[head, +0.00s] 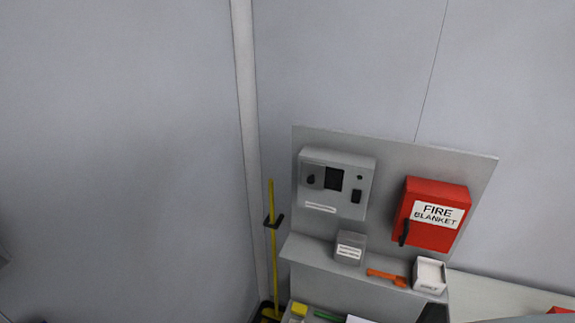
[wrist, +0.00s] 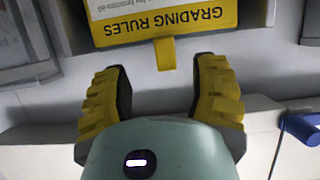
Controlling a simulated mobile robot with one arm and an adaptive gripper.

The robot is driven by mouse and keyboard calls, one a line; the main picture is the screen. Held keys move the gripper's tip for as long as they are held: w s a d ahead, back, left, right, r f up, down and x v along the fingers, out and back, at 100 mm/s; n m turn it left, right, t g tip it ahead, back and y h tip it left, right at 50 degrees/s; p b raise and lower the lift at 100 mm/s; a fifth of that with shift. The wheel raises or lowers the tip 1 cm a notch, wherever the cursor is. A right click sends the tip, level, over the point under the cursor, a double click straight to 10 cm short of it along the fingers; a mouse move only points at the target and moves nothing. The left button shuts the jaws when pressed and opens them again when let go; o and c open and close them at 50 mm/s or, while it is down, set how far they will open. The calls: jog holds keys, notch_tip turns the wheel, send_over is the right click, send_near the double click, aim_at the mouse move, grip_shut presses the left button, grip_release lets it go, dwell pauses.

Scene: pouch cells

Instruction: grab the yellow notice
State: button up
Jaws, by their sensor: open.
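The yellow notice (wrist: 215,19) shows upside down at the top of the wrist view. It has a yellow border with "GRADING RULES" on it, a white printed panel, and a small yellow tab (wrist: 165,53) on its near edge. The top of the notice is cut off by the frame. My gripper (wrist: 160,72) is open, with its yellow ribbed fingers apart. The tab lies in line with the gap, just beyond the fingertips, and nothing is between the fingers. I cannot make out the notice or my gripper in the head view.
A blue handle-like part (wrist: 300,129) is at the right of the wrist view. The head view shows a grey panel with a red fire blanket box (head: 432,215), a grey control box (head: 336,184), an orange tool (head: 387,277) and a white container (head: 429,275).

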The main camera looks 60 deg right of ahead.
jog(key=shift+a+b+x, duration=0.15)
jog(key=shift+b+x, duration=0.2)
jog(key=shift+x, duration=1.1)
jog(key=shift+a+b+x, duration=0.15)
jog(key=shift+b+x, duration=0.15)
jog(key=shift+x, duration=1.2)
jog(key=shift+o, duration=0.2)
jog(key=shift+r, duration=0.15)
jog(key=shift+s, duration=0.1)
grip_shut()
